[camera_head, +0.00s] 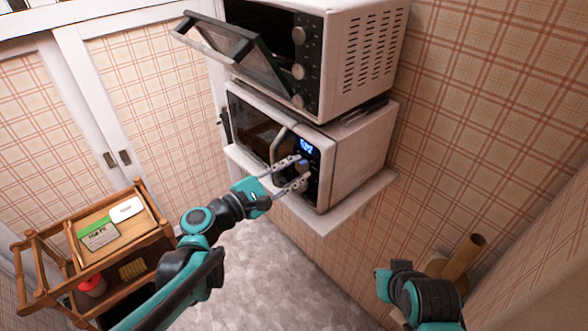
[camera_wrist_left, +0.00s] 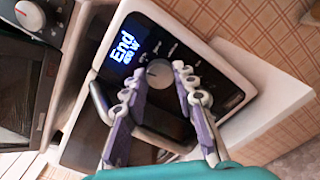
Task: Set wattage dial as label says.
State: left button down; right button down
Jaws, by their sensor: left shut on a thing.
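The microwave (camera_head: 365,150) stands on a wall shelf, with a dark control panel on its front. Its lit blue display (camera_head: 307,147) also shows in the left wrist view (camera_wrist_left: 123,48), reading "End" with a smaller line ending in W, perhaps 600 W. The round grey dial (camera_head: 303,166) sits below the display and also shows in the left wrist view (camera_wrist_left: 158,74). My left gripper (camera_head: 298,172) has its fingertips on either side of this dial and is shut on it. A label card with a green top (camera_head: 99,235) lies on the cart; its print is too small to read surely.
A toaster oven (camera_head: 365,45) with its glass door hanging open sits above the microwave. A wooden cart (camera_head: 150,240) at lower left holds a white item (camera_head: 127,209) beside the card. Part of my right arm shows at lower right, near a brown cylinder (camera_head: 462,257).

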pick_arm(q)
jog(key=m, duration=0.5)
jog(key=shift+m, duration=0.3)
jog(key=m, duration=0.4)
jog(key=shift+p, duration=0.4)
jog(key=m, duration=0.5)
jog(key=shift+m, duration=0.4)
jog(key=shift+m+p, duration=0.3)
jog(key=shift+m, duration=2.3)
jog(key=c, duration=1.2)
grip_release()
